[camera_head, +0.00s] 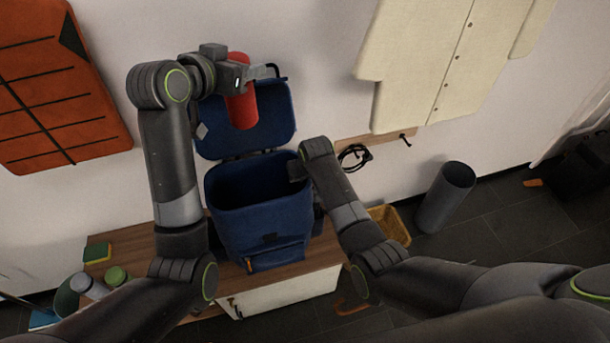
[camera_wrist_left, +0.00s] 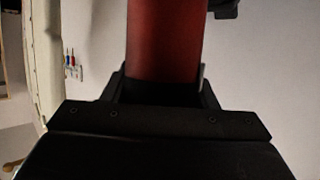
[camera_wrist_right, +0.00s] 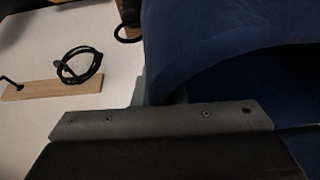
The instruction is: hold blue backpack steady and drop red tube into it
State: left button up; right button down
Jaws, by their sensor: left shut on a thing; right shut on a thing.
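The blue backpack (camera_head: 262,222) stands upright and open on a wooden bench, its lid (camera_head: 277,110) raised behind the opening. My left gripper (camera_head: 250,78) is shut on the red tube (camera_head: 242,106), which hangs nearly upright above the opening, in front of the lid. The red tube also fills the top middle of the left wrist view (camera_wrist_left: 167,40). My right gripper (camera_head: 298,170) is shut on the right rim of the backpack. In the right wrist view the backpack's blue wall (camera_wrist_right: 215,40) runs between the fingers, which are partly hidden.
The wooden bench (camera_head: 140,262) holds a green and yellow sponge (camera_head: 97,253) and bottles at left. A wicker basket (camera_head: 391,222) and grey bin (camera_head: 444,196) stand at right. A wall rail (camera_head: 378,142) carries a coiled black cable (camera_head: 354,156).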

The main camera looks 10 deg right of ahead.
pick_arm(q)
jog(key=shift+f, duration=0.1)
jog(key=o, duration=1.3)
jog(key=shift+f, duration=0.1)
jog(key=v, duration=1.2)
